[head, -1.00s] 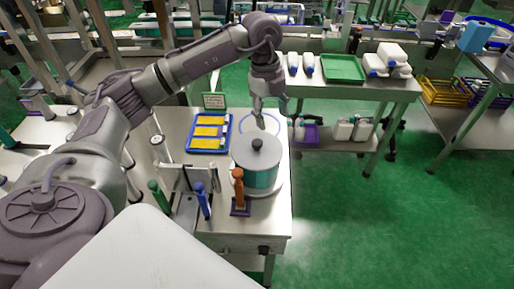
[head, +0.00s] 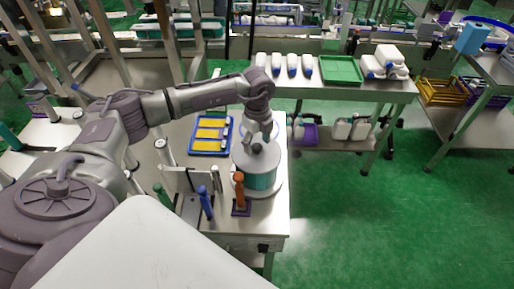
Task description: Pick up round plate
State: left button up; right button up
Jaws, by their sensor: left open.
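The round plate (head: 268,168) is a grey disc with a dark knob in its middle. It lies flat on top of a teal-and-clear cylinder (head: 262,182) on the steel table. My left gripper (head: 257,144) is open and points down just above the plate's centre, right at the knob. The fingers partly cover the knob, and I cannot tell whether they touch it. My right gripper is not in view.
A blue tray with yellow strips (head: 211,133) lies left of the cylinder. An orange-handled tool (head: 239,188) and a blue-handled tool (head: 205,203) stand in front. A green tray (head: 341,70) and white bottles are on the back table. Green floor is free at right.

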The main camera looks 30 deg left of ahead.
pick_arm(q)
jog(key=shift+f, duration=0.9)
jog(key=shift+w+r, duration=0.1)
grip_shut()
